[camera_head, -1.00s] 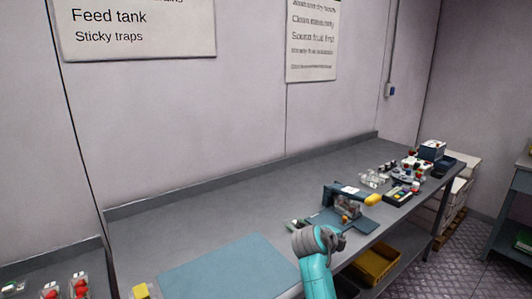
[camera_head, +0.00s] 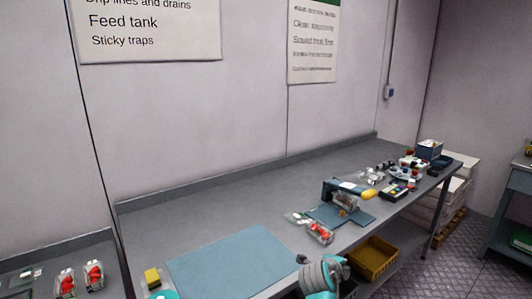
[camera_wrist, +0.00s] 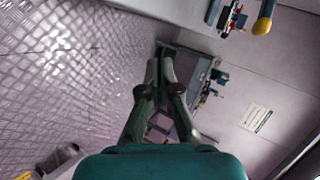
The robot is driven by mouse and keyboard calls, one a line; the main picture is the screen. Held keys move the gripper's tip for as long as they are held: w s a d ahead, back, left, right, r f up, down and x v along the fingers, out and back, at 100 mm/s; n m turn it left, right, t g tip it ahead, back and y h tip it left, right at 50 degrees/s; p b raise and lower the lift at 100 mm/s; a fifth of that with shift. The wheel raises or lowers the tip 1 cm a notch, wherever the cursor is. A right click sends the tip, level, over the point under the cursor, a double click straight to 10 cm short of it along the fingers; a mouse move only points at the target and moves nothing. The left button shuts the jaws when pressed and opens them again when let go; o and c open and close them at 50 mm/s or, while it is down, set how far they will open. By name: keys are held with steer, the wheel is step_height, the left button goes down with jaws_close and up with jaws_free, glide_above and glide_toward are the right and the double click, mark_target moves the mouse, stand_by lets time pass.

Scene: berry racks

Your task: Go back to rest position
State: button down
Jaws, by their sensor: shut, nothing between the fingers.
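My gripper (camera_wrist: 160,65) shows in the wrist view with its two fingers drawn together and nothing between them. It points out over open space, with the floor on the left and the bench and wall on the right. In the head view, my teal and grey arm (camera_head: 322,275) is at the bottom edge, in front of the bench's front edge. The fingers cannot be made out there. No object is held.
A grey bench (camera_head: 250,205) carries a blue mat (camera_head: 230,262), a clear punnet of red berries (camera_head: 320,232), a dark blue device with a yellow handle (camera_head: 345,192) and a yellow block (camera_head: 152,277). A yellow crate (camera_head: 373,258) sits below. Patterned floor (camera_head: 410,272) lies at right.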

steer(key=s+a+f+n+t+y, duration=0.15)
steer(key=s+f+n, duration=0.35)
steer(key=s+f, duration=0.55)
steer(key=s+a+f+n+t+y, duration=0.1)
steer(key=s+f+n+y, duration=0.1)
steer(key=s+f+n, duration=0.8)
steer(key=s+a+r+n+y, duration=0.1)
steer(key=s+a+y, duration=0.15)
steer(key=s, duration=1.85)
steer(key=s+r+n+t, duration=0.1)
steer(key=s+r+n, duration=0.2)
steer(key=s+r, duration=0.5)
steer(key=s+r+n+t+y, duration=0.1)
steer(key=s+r+n, duration=0.3)
steer(key=s+r, duration=0.5)
steer(key=s, duration=0.4)
steer(key=shift+s+n, duration=0.3)
steer(key=shift+s, duration=0.1)
